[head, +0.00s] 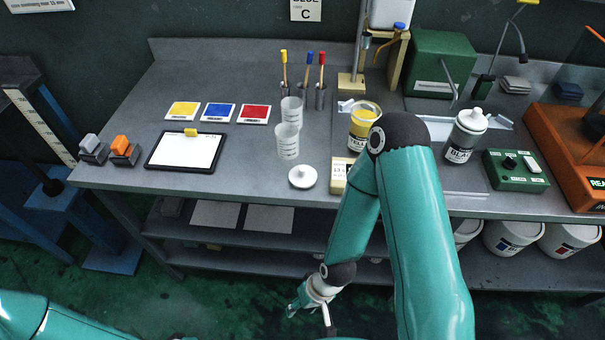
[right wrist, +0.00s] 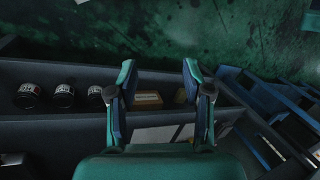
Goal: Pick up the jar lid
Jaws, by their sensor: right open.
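The white jar lid (head: 302,177) lies on the grey workbench near its front edge, with its round knob facing up. A jar with a yellow label (head: 362,126) stands without a lid to the right, partly hidden by my right arm. My right gripper (head: 309,310) hangs below and in front of the bench edge, well below the lid. In the right wrist view, my right gripper (right wrist: 157,75) has its fingers apart with nothing between them. The lid is not visible in that view. Part of my left arm shows at the lower left, but its gripper is out of view.
Two clear cups (head: 288,141) stand just behind the lid. A white tablet (head: 187,151) lies to the left. A lidded jar (head: 464,138) and a green switch box (head: 516,170) are at right. The lower shelf (head: 270,245) runs under the bench. Bare bench lies left of the lid.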

